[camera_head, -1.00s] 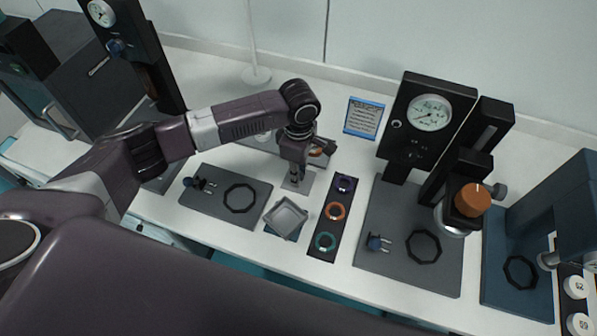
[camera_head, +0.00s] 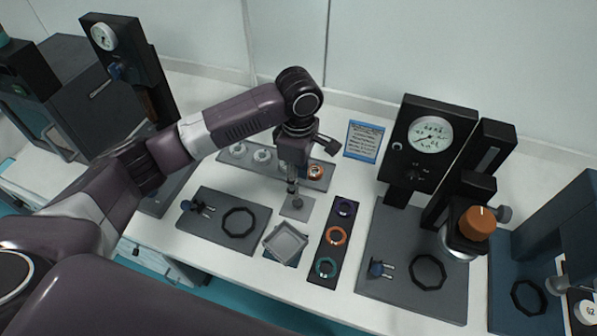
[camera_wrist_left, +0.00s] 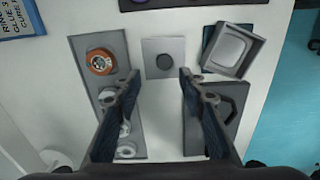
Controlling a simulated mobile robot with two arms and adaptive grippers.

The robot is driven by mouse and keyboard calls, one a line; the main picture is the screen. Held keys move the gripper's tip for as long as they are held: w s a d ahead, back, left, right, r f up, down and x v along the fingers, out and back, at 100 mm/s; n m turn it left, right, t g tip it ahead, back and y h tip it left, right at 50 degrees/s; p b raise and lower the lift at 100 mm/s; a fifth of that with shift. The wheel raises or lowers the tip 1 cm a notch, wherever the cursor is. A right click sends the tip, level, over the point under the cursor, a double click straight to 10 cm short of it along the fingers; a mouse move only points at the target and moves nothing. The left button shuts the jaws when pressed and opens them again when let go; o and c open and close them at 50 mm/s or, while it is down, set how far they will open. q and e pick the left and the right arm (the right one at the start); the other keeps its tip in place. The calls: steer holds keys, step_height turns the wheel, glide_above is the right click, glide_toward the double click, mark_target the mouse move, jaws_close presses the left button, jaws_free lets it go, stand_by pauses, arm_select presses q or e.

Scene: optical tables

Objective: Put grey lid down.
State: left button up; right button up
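The grey lid (camera_head: 297,207) is a flat square plate with a small dark knob, lying flat on the white table. It also shows in the left wrist view (camera_wrist_left: 163,60), between and beyond the fingertips. My left gripper (camera_head: 292,188) points down above the lid, apart from it. In the wrist view its two fingers (camera_wrist_left: 161,78) are spread with nothing between them. An open grey square box (camera_head: 286,243) stands just in front of the lid; it also shows in the wrist view (camera_wrist_left: 231,50). My right gripper is out of view.
A grey tray (camera_head: 233,160) with white round pieces and an orange one is behind the gripper. A dark strip (camera_head: 325,254) with coloured rings lies right of the box. Grey base plates (camera_head: 193,230) flank this area. A press with a gauge (camera_head: 430,135) stands at right.

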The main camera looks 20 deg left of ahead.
arm_select(q)
steer(key=shift+r, duration=2.2)
